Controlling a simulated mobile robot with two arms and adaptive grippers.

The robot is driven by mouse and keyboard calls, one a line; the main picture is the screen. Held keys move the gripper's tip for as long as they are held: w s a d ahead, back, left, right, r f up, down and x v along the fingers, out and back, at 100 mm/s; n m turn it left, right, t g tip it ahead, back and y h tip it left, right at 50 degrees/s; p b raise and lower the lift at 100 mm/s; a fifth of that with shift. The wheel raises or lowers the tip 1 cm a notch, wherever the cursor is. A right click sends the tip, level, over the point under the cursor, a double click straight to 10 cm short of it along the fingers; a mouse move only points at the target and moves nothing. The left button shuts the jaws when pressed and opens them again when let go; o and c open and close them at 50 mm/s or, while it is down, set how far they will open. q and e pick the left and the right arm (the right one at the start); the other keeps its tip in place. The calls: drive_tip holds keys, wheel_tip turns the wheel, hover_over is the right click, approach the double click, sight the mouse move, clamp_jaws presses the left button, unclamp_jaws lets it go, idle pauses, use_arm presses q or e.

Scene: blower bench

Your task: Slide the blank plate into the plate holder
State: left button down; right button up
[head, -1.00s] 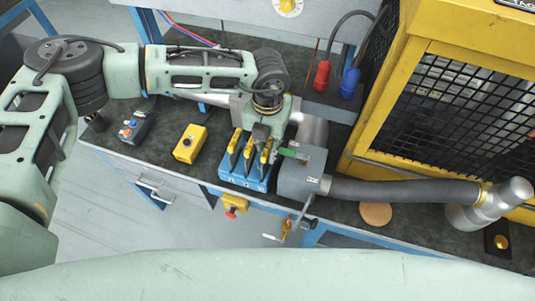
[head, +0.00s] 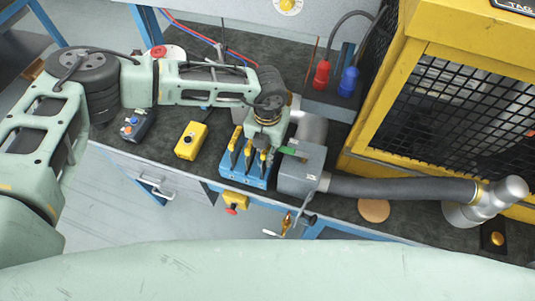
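A blue rack (head: 243,169) stands on the bench with several upright plates in its slots. Their yellow handles (head: 236,139) stick up. I cannot tell which plate is the blank one. The grey plate holder (head: 301,170) sits just right of the rack, joined to a pipe and a dark hose, with a green part (head: 291,151) at its upper left. My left gripper (head: 262,146) points down over the right part of the rack, at the handles. My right gripper is out of view.
A yellow button box (head: 191,141) and a grey control box (head: 138,127) stand left of the rack. A lever (head: 276,234) hangs at the bench front. A yellow mesh cage (head: 460,120) rises at right. Red (head: 322,75) and blue (head: 348,82) plugs hang behind.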

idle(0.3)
use_arm(q)
drive_tip(key=shift+w+r, duration=0.1)
drive_tip(key=shift+r, duration=0.15)
wheel_tip(320, 180, up, 8)
drive_tip(key=b, duration=0.3)
drive_tip(key=shift+r, duration=0.8)
